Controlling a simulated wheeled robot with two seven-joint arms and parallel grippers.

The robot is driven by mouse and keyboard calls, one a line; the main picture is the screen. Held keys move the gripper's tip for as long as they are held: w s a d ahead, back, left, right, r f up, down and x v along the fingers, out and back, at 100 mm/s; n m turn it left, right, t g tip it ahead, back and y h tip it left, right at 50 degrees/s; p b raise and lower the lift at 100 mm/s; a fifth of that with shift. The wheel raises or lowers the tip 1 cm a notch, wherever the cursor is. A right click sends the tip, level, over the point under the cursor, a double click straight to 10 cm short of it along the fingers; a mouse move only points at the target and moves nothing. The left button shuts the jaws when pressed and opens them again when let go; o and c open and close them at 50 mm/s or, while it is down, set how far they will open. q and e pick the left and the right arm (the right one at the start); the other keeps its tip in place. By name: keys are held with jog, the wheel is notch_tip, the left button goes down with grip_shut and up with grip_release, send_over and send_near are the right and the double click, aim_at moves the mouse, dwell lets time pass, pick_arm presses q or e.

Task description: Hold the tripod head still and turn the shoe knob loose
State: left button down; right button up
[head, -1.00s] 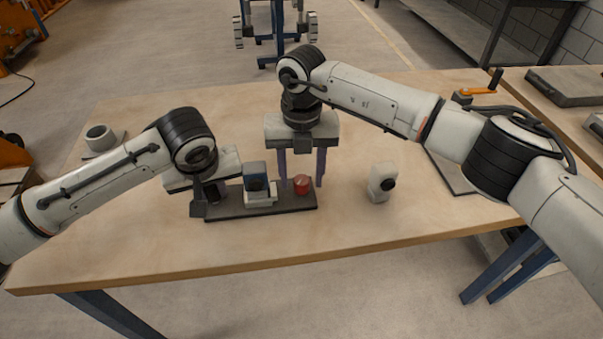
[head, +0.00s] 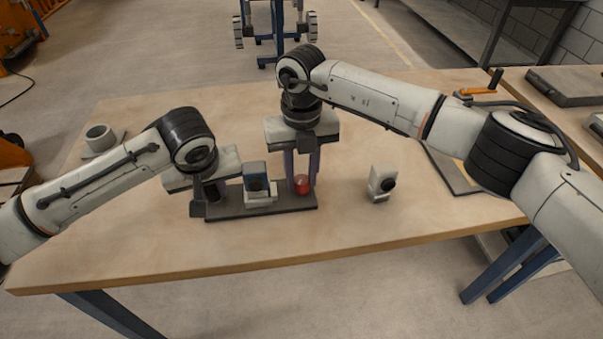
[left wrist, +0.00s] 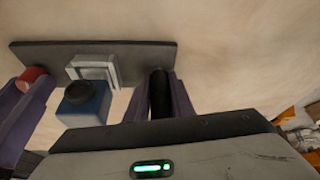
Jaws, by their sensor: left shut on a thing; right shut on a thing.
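The tripod head stands on the table as a dark base plate (head: 235,211) with a grey bracket (head: 260,198), a blue block (head: 256,178) with a dark round face, and a red knob (head: 303,184) at its right end. A black upright handle (left wrist: 160,95) rises at the plate's other end. My left gripper (head: 205,193) is shut on this handle, one finger on each side in the left wrist view. My right gripper (head: 302,178) points down and is shut on the red knob, its fingers on both sides. The knob also shows in the left wrist view (left wrist: 32,77).
A small white block with a black round face (head: 383,184) stands right of the plate. A grey ring-shaped part (head: 100,138) lies at the far left. A dark-edged panel with an orange handle (head: 478,91) is at the right. The front table area is clear.

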aim_at(301, 179)
jog(key=n, duration=0.5)
jog(key=shift+n, duration=0.3)
dwell(0.4)
jog(key=o, duration=1.1)
jog(key=shift+c, duration=0.2)
notch_tip(301, 179, up, 12)
pick_arm(q)
jog(key=c, duration=1.5)
grip_release()
